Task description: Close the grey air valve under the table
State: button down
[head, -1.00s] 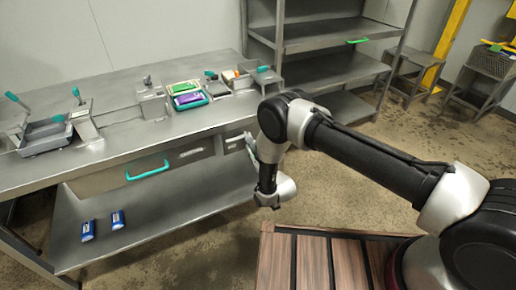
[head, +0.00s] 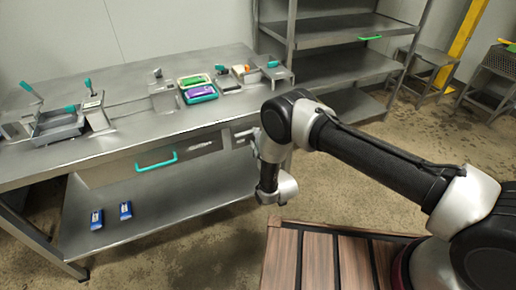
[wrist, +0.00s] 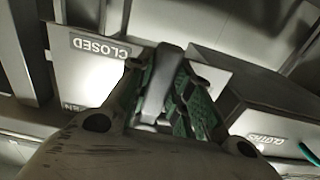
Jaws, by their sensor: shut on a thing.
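The grey air valve's lever (wrist: 160,84) shows in the wrist view between the green-padded fingers of my gripper (wrist: 166,74), which is shut on it. Behind it is a pale plate (wrist: 85,65) with the word CLOSED (wrist: 100,47), upside down in this view. A second marking at the plate's lower left (wrist: 72,107) is partly cut off by my gripper and unreadable. In the head view my arm reaches to the right end of the steel table (head: 120,140), and the valve and fingers are hidden there.
A drawer marked CLOTHS (wrist: 265,115) is right of my gripper in the wrist view. A teal-handled drawer (head: 120,168) is under the tabletop.

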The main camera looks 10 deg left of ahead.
jog(key=c, duration=1.3)
grip_release()
jog(key=shift+s, duration=0.1)
jog(key=v, duration=1.2)
